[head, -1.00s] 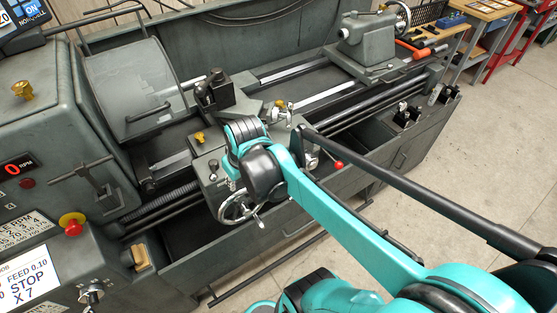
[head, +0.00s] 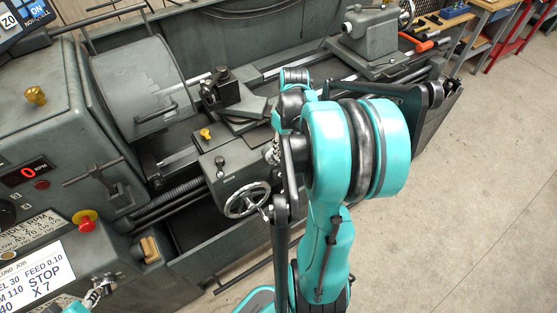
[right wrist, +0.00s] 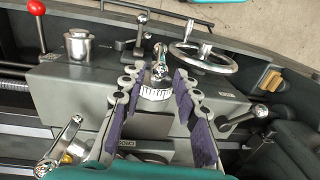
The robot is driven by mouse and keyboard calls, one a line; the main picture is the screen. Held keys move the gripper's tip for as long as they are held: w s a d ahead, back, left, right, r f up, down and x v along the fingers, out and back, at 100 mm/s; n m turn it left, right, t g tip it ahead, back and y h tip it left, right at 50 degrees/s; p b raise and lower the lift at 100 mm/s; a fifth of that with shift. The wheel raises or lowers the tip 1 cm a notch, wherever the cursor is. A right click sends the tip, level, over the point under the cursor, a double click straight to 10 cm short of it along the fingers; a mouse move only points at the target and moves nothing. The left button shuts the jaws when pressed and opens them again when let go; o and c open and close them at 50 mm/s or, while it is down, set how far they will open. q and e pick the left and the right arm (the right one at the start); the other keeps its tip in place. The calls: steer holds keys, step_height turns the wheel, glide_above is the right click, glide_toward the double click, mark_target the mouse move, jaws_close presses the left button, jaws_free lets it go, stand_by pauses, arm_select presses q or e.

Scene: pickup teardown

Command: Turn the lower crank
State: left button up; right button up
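The lower crank (right wrist: 158,72), a chrome handle with a white graduated dial, stands on the front of the grey lathe carriage in the right wrist view. My right gripper (right wrist: 156,80) is open, its purple-padded fingers on either side of the crank in that view. No contact shows, and I cannot tell how deep the crank sits between them. In the head view my right arm mostly hides the crank and the gripper. Another crank (right wrist: 60,145) with a chrome handle is at lower left in the right wrist view.
The chrome handwheel (head: 247,199) is beside the lower crank; it also shows in the right wrist view (right wrist: 204,57). Open floor (head: 480,200) lies to the right.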

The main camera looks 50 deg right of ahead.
mark_target(283, 164)
steer(key=f, duration=0.2)
steer(key=f+b, duration=0.1)
steer(key=f, duration=0.2)
steer(key=f+b, duration=0.1)
steer(key=f, duration=0.1)
steer(key=shift+a+f, duration=0.25)
steer(key=shift+a, duration=0.1)
jaws_close()
